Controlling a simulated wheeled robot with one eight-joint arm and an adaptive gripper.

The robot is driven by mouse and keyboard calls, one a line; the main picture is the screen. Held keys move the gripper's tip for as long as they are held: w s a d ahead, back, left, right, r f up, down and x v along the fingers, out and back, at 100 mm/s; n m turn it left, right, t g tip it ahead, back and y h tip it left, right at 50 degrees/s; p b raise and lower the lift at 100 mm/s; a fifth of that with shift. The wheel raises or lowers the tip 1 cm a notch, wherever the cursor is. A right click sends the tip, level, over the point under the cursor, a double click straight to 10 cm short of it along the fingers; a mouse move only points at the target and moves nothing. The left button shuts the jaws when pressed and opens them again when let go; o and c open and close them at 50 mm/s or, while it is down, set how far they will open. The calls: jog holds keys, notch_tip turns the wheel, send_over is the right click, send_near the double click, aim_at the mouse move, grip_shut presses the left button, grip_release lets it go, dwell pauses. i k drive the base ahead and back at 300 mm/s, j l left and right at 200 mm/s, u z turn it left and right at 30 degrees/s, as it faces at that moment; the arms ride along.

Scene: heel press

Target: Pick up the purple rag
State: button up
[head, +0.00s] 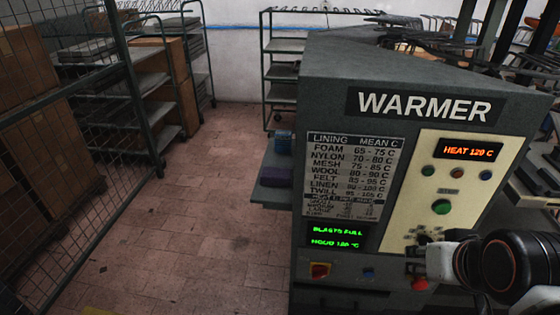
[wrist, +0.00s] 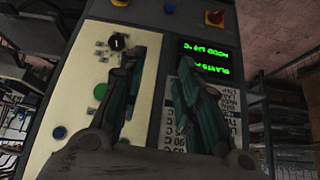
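A small purple item that looks like the purple rag (head: 277,177) lies on a grey side shelf (head: 270,196) at the left side of the warmer in the head view. It is partly cut off by the warmer's edge. My gripper (wrist: 164,62) shows in the wrist view with its two fingers apart and nothing between them. It is in front of the warmer's control panel, well to the right of the purple item. In the head view my arm enters at the lower right, and the fingers cannot be made out. The rag is not seen in the wrist view.
The warmer (head: 340,85) fills the right side, with knobs and buttons on its front, including a red button (head: 419,283). A blue stack (head: 283,142) stands behind the purple item. A wire mesh cage (head: 100,110) is at left. The tiled floor (head: 200,225) between is clear.

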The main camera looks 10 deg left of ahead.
aim_at(282, 177)
jog(key=i+j+u, duration=0.15)
jog(key=j, duration=0.3)
jog(key=i+j+u, duration=0.2)
jog(key=j, duration=0.25)
jog(key=i+j+u, duration=0.15)
jog(key=j, duration=0.25)
jog(key=i+j, duration=0.3)
jog(key=l+u, duration=0.1)
jog(key=l, duration=0.1)
